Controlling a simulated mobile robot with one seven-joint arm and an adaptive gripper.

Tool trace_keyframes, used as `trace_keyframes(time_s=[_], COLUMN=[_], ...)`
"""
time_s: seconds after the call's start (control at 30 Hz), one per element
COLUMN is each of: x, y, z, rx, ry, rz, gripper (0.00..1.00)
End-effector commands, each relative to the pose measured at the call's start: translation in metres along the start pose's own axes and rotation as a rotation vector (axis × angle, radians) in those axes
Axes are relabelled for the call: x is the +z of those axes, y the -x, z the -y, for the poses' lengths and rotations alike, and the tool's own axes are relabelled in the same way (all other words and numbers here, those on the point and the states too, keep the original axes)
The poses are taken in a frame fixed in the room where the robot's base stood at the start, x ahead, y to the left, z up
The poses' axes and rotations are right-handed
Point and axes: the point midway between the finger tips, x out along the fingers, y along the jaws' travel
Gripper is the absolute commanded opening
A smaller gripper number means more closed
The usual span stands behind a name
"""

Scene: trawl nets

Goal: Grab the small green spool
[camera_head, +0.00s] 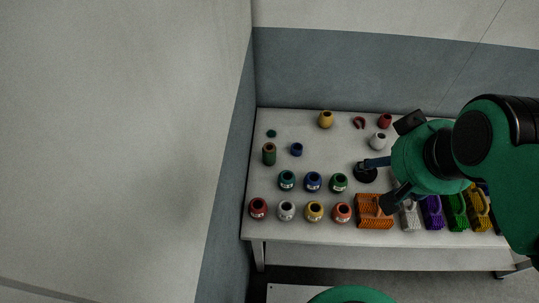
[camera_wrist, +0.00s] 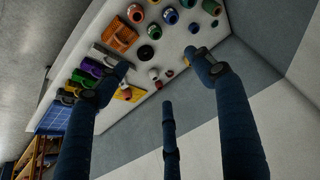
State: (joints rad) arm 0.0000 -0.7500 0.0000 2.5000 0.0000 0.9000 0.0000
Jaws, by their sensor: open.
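Several green things stand on the white table, and I cannot tell for sure which is the small green spool. A small flat green piece (camera_head: 271,133) lies at the back left. A green cylinder with a brownish top (camera_head: 269,154) stands just in front of it. A dark green labelled jar-like piece (camera_head: 339,183) and a teal one (camera_head: 287,181) stand in the middle row. My gripper (camera_head: 384,168) is over the table's right half, to the right of all these. In the wrist view my gripper (camera_wrist: 160,65) has its fingers spread and empty, with the green labelled piece (camera_wrist: 154,31) beyond them.
A black disc (camera_head: 365,173) lies near my gripper. An orange crate (camera_head: 374,213) and other coloured crates line the front right. A small blue piece (camera_head: 296,149) and several coloured pots stand around. A wall (camera_head: 228,190) borders the table's left side.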

Motion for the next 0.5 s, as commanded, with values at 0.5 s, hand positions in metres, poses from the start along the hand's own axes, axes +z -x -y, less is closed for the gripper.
trace_keyframes(time_s=[0.5], x=[-0.036], y=[-0.017], z=[0.011], rx=[-0.015], ry=[0.008], rz=[0.048], gripper=[0.68])
